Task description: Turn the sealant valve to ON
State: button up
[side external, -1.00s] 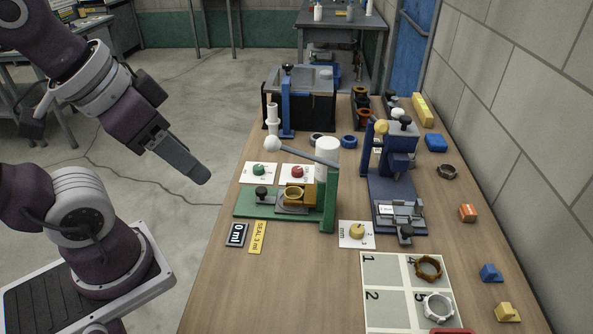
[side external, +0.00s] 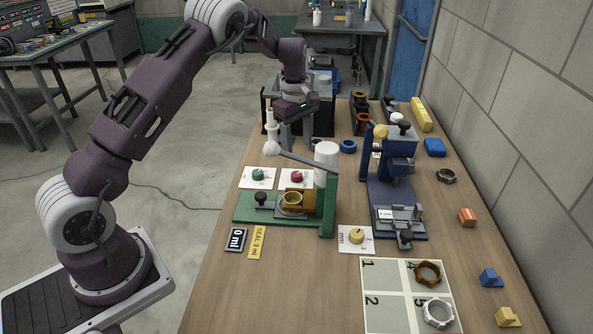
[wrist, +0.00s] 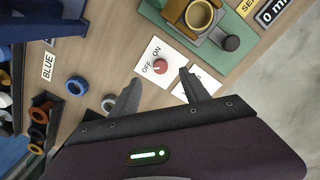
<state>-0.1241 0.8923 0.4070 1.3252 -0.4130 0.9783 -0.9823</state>
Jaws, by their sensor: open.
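A red knob (side external: 297,177) sits on a white card beside the green fixture. In the wrist view the red knob (wrist: 160,67) has OFF and ON printed by it; its setting is too small to read. A green knob (side external: 258,175) sits on a similar card to its left; in the wrist view that card is partly hidden by a finger. I cannot read which knob is the sealant valve. My gripper (side external: 297,148) points down above the table, behind the cards. In the wrist view my gripper (wrist: 160,78) is open and empty, with the red knob appearing between its fingertips, apart from them.
The green fixture (side external: 270,207) holds a yellow cup holder, with a white-ended lever and white cylinder (side external: 327,157) rising close to the cards. A blue press (side external: 388,190) stands right. A SEAL 3 ml label (side external: 257,242) lies in front. A dark bin (side external: 320,115) stands behind my gripper.

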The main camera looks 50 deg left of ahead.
aim_at(297, 174)
jog(key=shift+n, duration=0.4)
jog(key=f, duration=0.7)
jog(key=a+f, duration=0.1)
jog(key=f, duration=0.3)
jog(key=shift+w+a, duration=0.1)
jog(key=shift+w, duration=0.25)
jog(key=shift+r, duration=0.1)
grip_shut()
